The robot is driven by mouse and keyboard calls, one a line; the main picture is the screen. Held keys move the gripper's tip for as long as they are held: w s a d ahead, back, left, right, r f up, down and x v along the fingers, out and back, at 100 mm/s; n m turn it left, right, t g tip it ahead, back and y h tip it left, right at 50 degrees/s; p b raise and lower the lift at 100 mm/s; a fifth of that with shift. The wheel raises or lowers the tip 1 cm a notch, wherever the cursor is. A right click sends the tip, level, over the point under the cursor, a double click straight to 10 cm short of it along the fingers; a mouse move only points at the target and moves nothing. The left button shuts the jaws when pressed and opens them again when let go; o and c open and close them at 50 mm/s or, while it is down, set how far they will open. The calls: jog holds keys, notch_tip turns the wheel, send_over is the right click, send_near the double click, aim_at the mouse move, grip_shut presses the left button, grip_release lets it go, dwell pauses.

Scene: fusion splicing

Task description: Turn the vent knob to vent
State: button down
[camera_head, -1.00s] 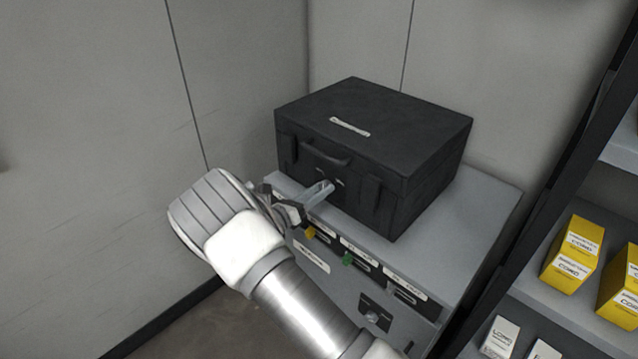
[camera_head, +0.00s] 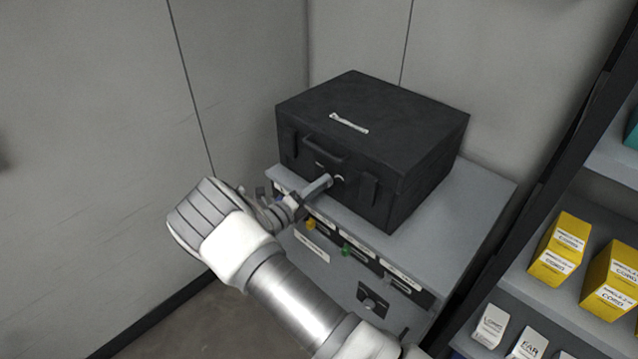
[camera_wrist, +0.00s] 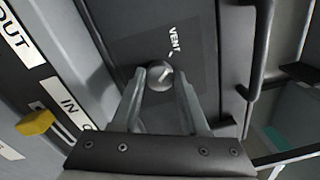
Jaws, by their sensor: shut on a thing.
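The vent knob (camera_wrist: 159,76) is a small round grey knob with a pale pointer line, on the front of the black case (camera_head: 362,130). It sits beside a white "VENT" label (camera_wrist: 174,40) in the wrist view. My gripper (camera_wrist: 160,80) has its two fingers on either side of the knob and is shut on it. In the head view my gripper (camera_head: 328,181) reaches the case front below its handle (camera_head: 320,150), and its fingers hide most of the knob.
The case stands on a grey cabinet (camera_head: 470,205) with yellow and green tabs on labelled slots and a lower knob (camera_head: 369,303). A shelf at the right holds yellow boxes (camera_head: 560,249) and white boxes (camera_head: 491,326). Bare walls stand behind and left.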

jog(key=shift+n, duration=0.4)
jog(key=shift+c, duration=2.1)
grip_release()
jog(key=v, duration=1.7)
jog(key=shift+s, duration=0.2)
jog(key=shift+a, duration=0.1)
